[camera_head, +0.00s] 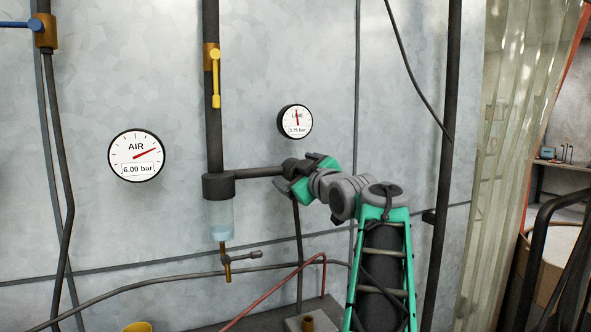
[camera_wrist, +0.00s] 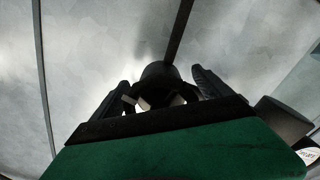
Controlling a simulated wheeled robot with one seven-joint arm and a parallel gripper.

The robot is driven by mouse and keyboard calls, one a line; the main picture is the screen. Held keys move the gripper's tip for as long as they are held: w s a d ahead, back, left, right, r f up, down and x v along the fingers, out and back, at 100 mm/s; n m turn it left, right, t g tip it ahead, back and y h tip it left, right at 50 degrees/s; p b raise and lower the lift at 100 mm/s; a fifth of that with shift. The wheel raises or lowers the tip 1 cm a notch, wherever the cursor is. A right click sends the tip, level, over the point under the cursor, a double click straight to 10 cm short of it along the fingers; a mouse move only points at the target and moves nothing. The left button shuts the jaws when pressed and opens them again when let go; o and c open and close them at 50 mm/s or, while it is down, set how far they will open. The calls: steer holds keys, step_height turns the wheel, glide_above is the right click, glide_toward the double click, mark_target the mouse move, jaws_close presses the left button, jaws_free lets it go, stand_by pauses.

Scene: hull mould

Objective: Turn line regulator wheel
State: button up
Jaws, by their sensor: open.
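The line regulator wheel (camera_head: 291,164) is a small dark knob at the right end of a horizontal dark pipe on the grey wall. My gripper (camera_head: 297,174) is at it, coming from the right, and partly hides it. In the wrist view the dark wheel (camera_wrist: 158,74) shows between the two black fingers of my gripper (camera_wrist: 161,88), one on each side. The fingers stand open; contact with the wheel cannot be told. The LINE gauge (camera_head: 295,122) hangs above the wheel and seems to read 3.75 bar.
The AIR gauge (camera_head: 136,156) at left reads 6.00 bar. A vertical pipe with a yellow-handled valve (camera_head: 214,75) and a clear bowl (camera_head: 220,218) stands left of the wheel. A dark vertical pipe (camera_head: 446,130) and a translucent strip curtain (camera_head: 520,130) are at right.

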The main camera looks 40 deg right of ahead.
steer(key=shift+c, duration=0.6)
steer(key=c, duration=1.3)
steer(key=shift+o, duration=0.2)
